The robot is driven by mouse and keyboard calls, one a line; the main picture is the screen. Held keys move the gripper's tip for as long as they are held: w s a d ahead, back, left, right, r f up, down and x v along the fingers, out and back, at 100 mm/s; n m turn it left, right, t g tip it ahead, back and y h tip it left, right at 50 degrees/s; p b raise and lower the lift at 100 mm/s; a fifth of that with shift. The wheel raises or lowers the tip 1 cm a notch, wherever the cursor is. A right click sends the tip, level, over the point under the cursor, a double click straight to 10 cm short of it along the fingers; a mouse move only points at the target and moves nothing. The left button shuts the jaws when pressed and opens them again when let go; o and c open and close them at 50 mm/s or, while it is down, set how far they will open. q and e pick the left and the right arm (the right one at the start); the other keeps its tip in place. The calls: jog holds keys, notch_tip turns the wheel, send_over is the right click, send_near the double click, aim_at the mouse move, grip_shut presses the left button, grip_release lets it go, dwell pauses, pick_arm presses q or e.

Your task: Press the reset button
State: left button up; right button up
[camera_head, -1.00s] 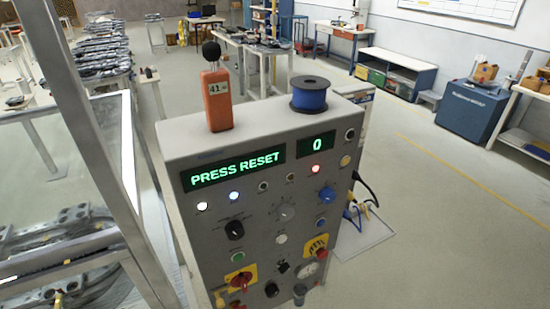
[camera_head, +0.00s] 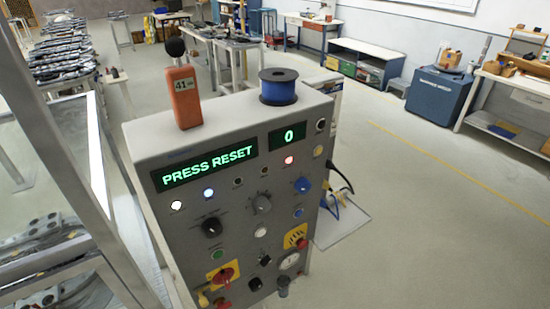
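A grey control cabinet (camera_head: 160,135) stands in front of me, its panel facing me. Its green display (camera_head: 205,166) reads "PRESS RESET" and a smaller display (camera_head: 288,136) reads "0". Below are a lit white button (camera_head: 177,205), a lit blue one (camera_head: 208,193), a lit red one (camera_head: 289,160) and a yellowish one (camera_head: 318,151). Lower are a green button (camera_head: 217,254), a pale button (camera_head: 260,231), a blue button (camera_head: 298,213) and a red switch on a yellow plate (camera_head: 222,277). I cannot read which is labelled reset. Neither gripper is in view.
An orange meter (camera_head: 184,96) and a blue spool (camera_head: 278,88) stand on the cabinet top. A metal-framed glass enclosure (camera_head: 62,150) is close on the left. Cables and a flat plate (camera_head: 345,222) lie at the cabinet's right. Floor further right is clear.

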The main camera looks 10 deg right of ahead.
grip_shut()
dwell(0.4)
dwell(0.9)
